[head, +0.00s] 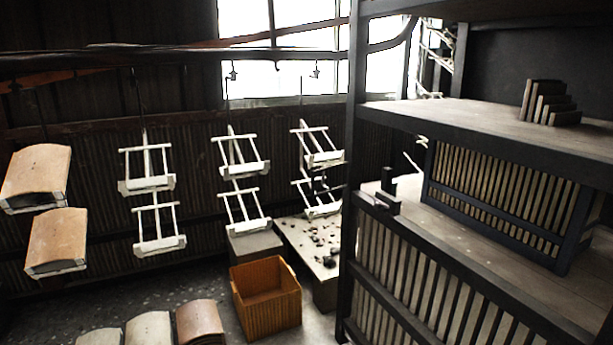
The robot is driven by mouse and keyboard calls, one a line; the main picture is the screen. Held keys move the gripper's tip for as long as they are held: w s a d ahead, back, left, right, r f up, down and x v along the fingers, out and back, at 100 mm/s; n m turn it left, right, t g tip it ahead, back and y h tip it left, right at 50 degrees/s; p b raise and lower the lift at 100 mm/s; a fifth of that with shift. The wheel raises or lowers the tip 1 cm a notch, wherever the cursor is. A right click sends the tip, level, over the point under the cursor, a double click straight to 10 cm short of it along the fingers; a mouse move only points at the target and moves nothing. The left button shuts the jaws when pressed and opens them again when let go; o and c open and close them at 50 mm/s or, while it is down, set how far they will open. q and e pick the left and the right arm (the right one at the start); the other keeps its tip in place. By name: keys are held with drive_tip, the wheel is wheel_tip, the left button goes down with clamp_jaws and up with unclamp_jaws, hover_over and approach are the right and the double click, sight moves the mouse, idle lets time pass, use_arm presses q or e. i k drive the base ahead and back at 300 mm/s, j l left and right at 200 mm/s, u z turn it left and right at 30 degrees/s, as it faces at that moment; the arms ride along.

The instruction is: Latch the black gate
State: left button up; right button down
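A black slatted gate-like panel (420,265) stands at the lower right, with a dark top rail and upright slats. A small black block-like fitting (387,193), perhaps a latch, sits at its upper left end by the dark post (352,170). I cannot tell whether it is engaged. A second dark slatted panel (490,188) stands behind, on the lower shelf. Which of the two is the gate is not certain. Neither of my grippers is in view.
White hangers (158,227) hang from the overhead rail at left, two bearing tan curved tiles (40,172). An orange crate (265,305), curved tiles (148,328) and a low table (292,237) with dark bits stand on the floor. Stepped blocks (548,103) sit on the upper shelf (480,118).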

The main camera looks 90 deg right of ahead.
sight(377, 205)
drive_tip(key=l+z, duration=0.1)
drive_tip(key=z, duration=0.35)
drive_tip(key=i+z, duration=0.1)
drive_tip(key=z, duration=0.35)
drive_tip(key=i+l+z, duration=0.1)
drive_tip(key=z, duration=0.75)
drive_tip(key=i+z, duration=0.15)
drive_tip(key=z, duration=0.3)
drive_tip(key=i+j+z, duration=0.1)
drive_tip(key=i+z, duration=0.15)
drive_tip(key=z, duration=0.15)
drive_tip(key=i+j+z, duration=0.2)
drive_tip(key=z, duration=0.25)
drive_tip(key=i+j+z, duration=0.2)
drive_tip(key=z, duration=0.2)
drive_tip(key=i+j+z, duration=0.1)
drive_tip(key=j+z, duration=0.3)
